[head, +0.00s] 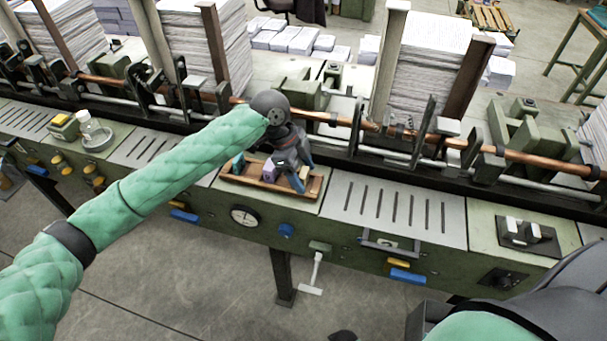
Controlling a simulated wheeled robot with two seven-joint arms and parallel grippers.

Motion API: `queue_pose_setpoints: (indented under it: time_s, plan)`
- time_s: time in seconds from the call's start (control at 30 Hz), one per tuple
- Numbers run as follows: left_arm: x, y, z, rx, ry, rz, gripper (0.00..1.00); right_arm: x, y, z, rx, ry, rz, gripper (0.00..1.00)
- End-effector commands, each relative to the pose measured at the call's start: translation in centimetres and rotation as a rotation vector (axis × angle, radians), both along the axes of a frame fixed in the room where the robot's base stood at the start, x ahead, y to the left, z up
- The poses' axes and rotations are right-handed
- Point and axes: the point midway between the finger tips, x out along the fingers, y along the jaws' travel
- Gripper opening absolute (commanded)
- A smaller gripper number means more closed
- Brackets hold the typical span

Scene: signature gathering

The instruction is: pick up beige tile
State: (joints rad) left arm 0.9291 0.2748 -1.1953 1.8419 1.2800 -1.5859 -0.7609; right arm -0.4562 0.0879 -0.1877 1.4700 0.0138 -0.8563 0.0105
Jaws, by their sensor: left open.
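A wooden tray (240,182) sits on the green machine's front ledge at the centre. In it I see a beige tile (304,173) at the right end, a purple tile (270,171) near the middle and a teal tile (238,160) at the left end. My left gripper (301,178) is open and points down over the tray's right part, with its fingers at the beige tile. The gripper partly covers the tile, and I cannot tell whether they touch. My right arm shows at the lower right; its gripper is not in view.
Copper and steel rods (500,152) with clamps run behind the ledge, below tall paper stacks (430,60). A slotted plate (390,207) lies right of the tray. The ledge's front carries a gauge (244,215) and coloured knobs.

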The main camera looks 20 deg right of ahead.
Motion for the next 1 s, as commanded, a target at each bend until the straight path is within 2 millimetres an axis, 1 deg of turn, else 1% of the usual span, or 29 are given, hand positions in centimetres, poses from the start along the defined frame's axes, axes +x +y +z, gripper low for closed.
queue_pose_setpoints:
  time_s: [0.13, 0.3, 0.33, 0.4, 0.47, 0.5, 0.57, 0.6, 0.87, 1.0]
  plan:
    - [-0.07, -0.11, -0.37, 0.001, -0.001, 0.0, 0.67, -0.11, -0.12, -0.41, -0.001, -0.002, 0.001, 0.36]
    - [-0.07, -0.1, -0.4, 0.001, -0.001, 0.0, 0.67, -0.11, -0.11, -0.43, -0.001, -0.003, 0.001, 0.36]
    - [-0.07, -0.1, -0.4, 0.001, -0.001, 0.0, 0.65, -0.11, -0.1, -0.43, -0.001, -0.003, 0.001, 0.36]
    - [-0.07, -0.1, -0.4, 0.001, -0.001, 0.0, 0.52, -0.12, -0.11, -0.43, -0.001, -0.002, 0.001, 0.36]
    - [-0.07, -0.1, -0.39, 0.001, -0.001, 0.0, 0.4, -0.12, -0.11, -0.43, -0.001, -0.002, 0.001, 0.36]
    - [-0.07, -0.1, -0.39, 0.001, -0.001, 0.0, 0.32, -0.13, -0.11, -0.43, -0.001, -0.002, 0.001, 0.36]
    - [-0.06, -0.09, -0.4, 0.001, -0.001, 0.0, 0.2, -0.16, -0.11, -0.43, -0.001, -0.002, 0.001, 0.36]
    - [-0.06, -0.09, -0.39, 0.001, -0.001, 0.0, 0.19, -0.18, -0.13, -0.44, -0.001, -0.002, 0.001, 0.36]
    - [-0.06, -0.1, -0.31, 0.0, -0.001, 0.0, 0.19, -0.32, -0.18, -0.55, -0.002, 0.001, 0.001, 0.36]
    - [-0.05, -0.14, 0.29, 0.0, -0.002, 0.0, 0.19, -0.16, -0.1, -0.42, -0.003, 0.009, 0.0, 0.36]
